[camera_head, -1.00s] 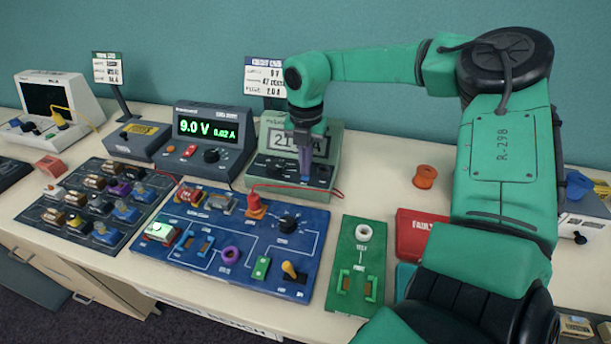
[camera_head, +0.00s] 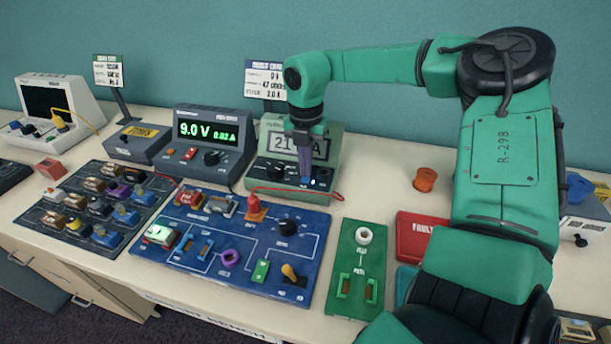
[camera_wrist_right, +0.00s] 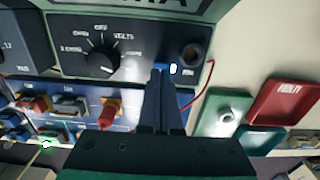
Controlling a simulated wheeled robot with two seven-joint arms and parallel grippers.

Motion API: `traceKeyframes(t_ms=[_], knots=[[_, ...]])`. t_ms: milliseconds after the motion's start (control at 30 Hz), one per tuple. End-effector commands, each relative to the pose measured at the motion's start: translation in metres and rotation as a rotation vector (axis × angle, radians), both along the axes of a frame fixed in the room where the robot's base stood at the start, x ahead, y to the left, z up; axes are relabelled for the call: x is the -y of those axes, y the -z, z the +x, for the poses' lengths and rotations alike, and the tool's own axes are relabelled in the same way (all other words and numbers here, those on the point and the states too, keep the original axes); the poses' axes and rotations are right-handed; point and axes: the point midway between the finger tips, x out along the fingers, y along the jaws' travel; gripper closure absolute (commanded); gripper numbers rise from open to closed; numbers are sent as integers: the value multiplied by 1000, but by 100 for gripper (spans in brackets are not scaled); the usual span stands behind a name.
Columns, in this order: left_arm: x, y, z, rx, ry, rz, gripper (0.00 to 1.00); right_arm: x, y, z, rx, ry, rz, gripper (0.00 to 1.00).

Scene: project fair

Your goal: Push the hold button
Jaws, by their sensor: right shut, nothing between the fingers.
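The green multimeter (camera_head: 334,148) stands at the back of the bench, its display partly hidden by my arm. It also shows in the right wrist view (camera_wrist_right: 215,60), with a black dial (camera_wrist_right: 101,62). A blue hold button (camera_wrist_right: 160,66) sits right of the dial, with a small white lit spot (camera_wrist_right: 173,69) beside it. My right gripper (camera_head: 304,173) is shut and empty, pointing down at the meter's front panel. In the right wrist view its fingertips (camera_wrist_right: 160,72) are at the button and partly cover it; they seem to touch it. My left gripper is not in view.
A power supply (camera_head: 212,140) reading 9.0 V stands left of the meter. The blue circuit board (camera_head: 205,275) lies in front, a green test board (camera_head: 347,300) to its right. A red wire (camera_head: 300,191) runs along the meter's front. An orange spool (camera_head: 425,180) stands right.

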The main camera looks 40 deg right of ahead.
Motion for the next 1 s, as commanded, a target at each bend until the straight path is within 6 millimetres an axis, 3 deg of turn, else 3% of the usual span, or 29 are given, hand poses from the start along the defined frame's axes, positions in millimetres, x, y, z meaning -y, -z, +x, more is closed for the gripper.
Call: traceKeyframes(t_ms=[800,1000], knots=[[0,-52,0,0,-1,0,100,0,-85,0,0,1,0,100],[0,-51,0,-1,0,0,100,0,-86,0,-1,1,1,100]])
